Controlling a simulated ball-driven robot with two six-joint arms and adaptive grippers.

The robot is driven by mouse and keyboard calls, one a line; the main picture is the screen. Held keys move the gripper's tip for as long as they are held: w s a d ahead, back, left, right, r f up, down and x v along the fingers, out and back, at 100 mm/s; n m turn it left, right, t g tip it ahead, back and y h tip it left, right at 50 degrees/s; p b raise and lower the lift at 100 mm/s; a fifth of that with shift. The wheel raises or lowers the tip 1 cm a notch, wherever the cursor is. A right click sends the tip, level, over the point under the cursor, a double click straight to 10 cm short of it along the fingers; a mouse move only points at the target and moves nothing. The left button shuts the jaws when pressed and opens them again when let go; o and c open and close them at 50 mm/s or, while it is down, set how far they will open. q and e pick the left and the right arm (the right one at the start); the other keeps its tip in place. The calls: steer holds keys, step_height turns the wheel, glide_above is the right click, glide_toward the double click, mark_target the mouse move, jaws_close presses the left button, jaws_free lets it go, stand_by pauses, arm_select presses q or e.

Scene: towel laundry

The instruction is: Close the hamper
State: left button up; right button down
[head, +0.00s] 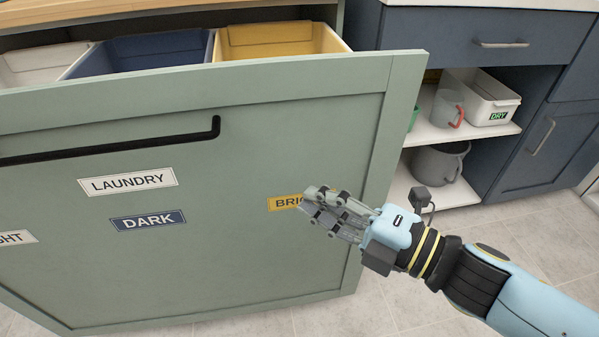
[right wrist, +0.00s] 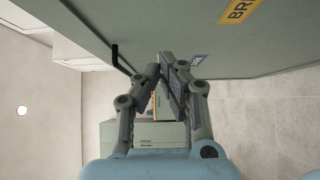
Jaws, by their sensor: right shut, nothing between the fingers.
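The hamper is a pull-out unit with a green front panel (head: 250,150), standing open, with bins showing behind its top edge. A black bar handle (head: 120,143) runs along the panel's upper part; its end also shows in the right wrist view (right wrist: 116,58). Labels read LAUNDRY (head: 128,182), DARK (head: 148,220) and, partly covered by my fingers, BRI (head: 284,203). My right gripper (head: 306,197) is shut and empty in front of the panel's right side, by the yellow label; I cannot tell if it touches. In the right wrist view its fingers (right wrist: 164,66) meet beside the panel. My left gripper is out of view.
A white bin (head: 35,66), a dark blue bin (head: 150,53) and a yellow bin (head: 270,42) sit in the hamper. To the right, an open shelf (head: 478,134) holds a DRY container (head: 490,95) and a grey pot (head: 438,162). The tiled floor (head: 520,235) is clear.

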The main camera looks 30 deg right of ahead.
mark_target(274, 162)
steer(key=w, duration=0.6)
steer(key=shift+w, duration=0.1)
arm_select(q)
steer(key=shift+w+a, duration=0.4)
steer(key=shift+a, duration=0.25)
